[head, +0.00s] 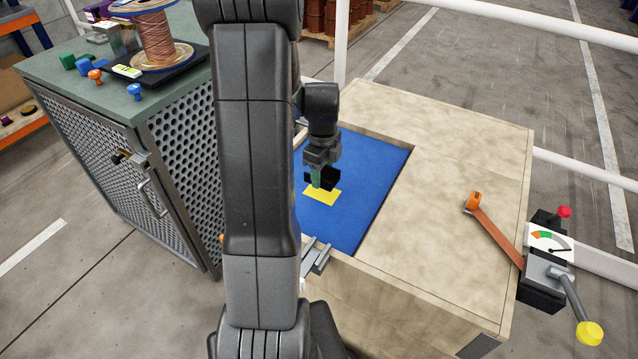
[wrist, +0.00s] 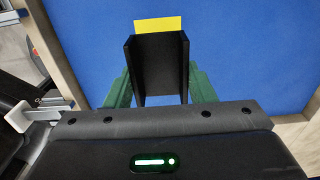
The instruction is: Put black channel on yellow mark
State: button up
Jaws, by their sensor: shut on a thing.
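The black channel (wrist: 160,65) is a short U-shaped piece between the green fingers of my gripper (wrist: 160,92) in the wrist view. My gripper is shut on it. In the head view, the channel (head: 329,180) hangs from my gripper (head: 322,176) over the blue panel. The yellow mark (head: 322,194) is a flat rectangle on the blue panel. In the wrist view, a strip of the yellow mark (wrist: 159,24) shows just beyond the channel's far end, and the channel hides the rest. I cannot tell whether the channel touches the panel.
The blue panel (head: 350,215) lies recessed in a wooden-topped table (head: 440,130). A metal latch (head: 314,258) sits at its near edge. A lever box (head: 545,265) with an orange strap is at right. A green-topped cabinet (head: 105,95) with a wire spool (head: 155,40) stands at left.

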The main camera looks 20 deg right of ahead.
aim_at(322, 192)
jog(key=shift+f, duration=2.25)
jog(key=shift+f, duration=0.2)
jog(key=o, duration=1)
jog(key=shift+c, duration=0.2)
notch_tip(322, 192, up, 12)
jog(key=shift+r+p, duration=0.25)
jog(key=shift+p, duration=0.1)
